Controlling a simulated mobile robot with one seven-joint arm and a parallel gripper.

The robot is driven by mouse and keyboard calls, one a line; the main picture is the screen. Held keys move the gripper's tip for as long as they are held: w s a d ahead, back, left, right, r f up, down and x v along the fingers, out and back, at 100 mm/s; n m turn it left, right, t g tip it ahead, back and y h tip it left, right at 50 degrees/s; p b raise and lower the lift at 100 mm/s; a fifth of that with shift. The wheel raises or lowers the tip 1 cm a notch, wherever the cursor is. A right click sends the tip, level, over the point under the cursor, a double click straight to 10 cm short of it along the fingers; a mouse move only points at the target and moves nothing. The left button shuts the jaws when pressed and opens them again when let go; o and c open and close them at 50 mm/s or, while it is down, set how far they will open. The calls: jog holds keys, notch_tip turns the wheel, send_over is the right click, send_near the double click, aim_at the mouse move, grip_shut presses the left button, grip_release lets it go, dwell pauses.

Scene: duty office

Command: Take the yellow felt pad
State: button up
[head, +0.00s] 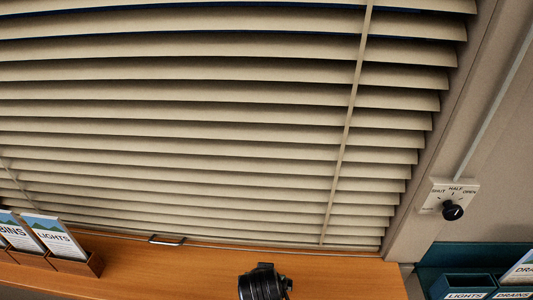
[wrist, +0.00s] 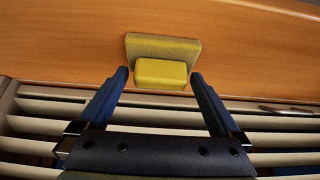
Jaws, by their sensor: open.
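The yellow felt pad (wrist: 161,73) shows in the wrist view as a small yellow block with a duller, wider yellow-grey part (wrist: 162,47) behind it, against the wooden surface. My gripper (wrist: 159,78) is open, with one blue finger on each side of the pad's front block. A gap shows between each finger and the block, and I cannot tell how far the pad is in depth. The head view does not show the pad; a black part of my arm shows at its bottom edge.
Slatted blinds (head: 200,110) fill most of the head view above a wooden sill (head: 340,275). Card holders (head: 70,262) with leaflets stand at the left. A black knob (head: 452,211) on a plate marked shut, half, open is at the right, above teal trays (head: 465,285). A metal handle (head: 167,240) lies by the blinds.

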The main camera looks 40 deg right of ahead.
jog(key=c, duration=1.3)
jog(key=shift+r, duration=0.1)
